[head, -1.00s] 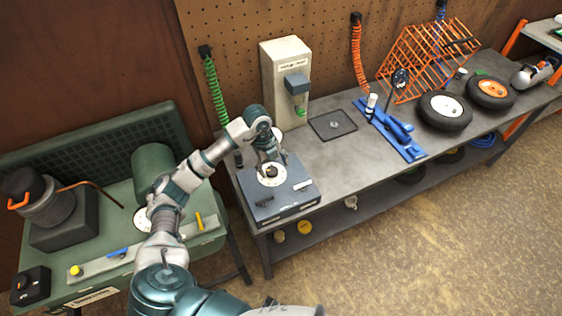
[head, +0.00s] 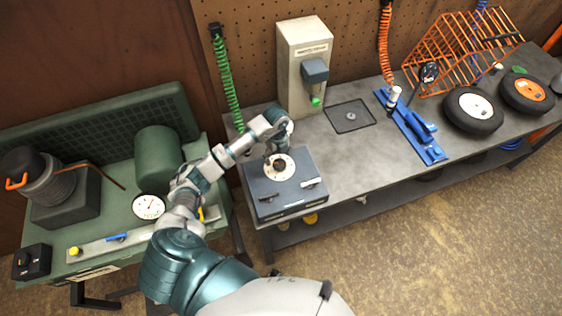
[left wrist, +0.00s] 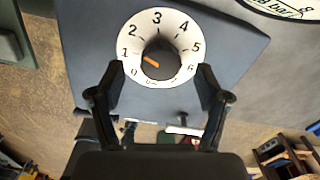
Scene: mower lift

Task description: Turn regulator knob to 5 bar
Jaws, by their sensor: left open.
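The regulator is a dark grey box (head: 262,192) on the front left of the bench, with a white numbered dial (head: 285,170) on top. In the left wrist view its dial (left wrist: 160,20) runs from 0 to 6 around a black knob (left wrist: 158,48). The knob's orange pointer (left wrist: 152,62) points left, near the 1 mark. My left gripper (head: 277,155) is over the dial. In the left wrist view the open gripper (left wrist: 160,72) has one finger on either side of the knob, apart from it. My right gripper is not in view.
A green compressor bench with a gauge (head: 148,206) stands at left. A grey dispenser (head: 301,75) stands behind the regulator, beside a dark mat (head: 350,117). A blue tool (head: 420,133) and wheels (head: 473,111) lie further right.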

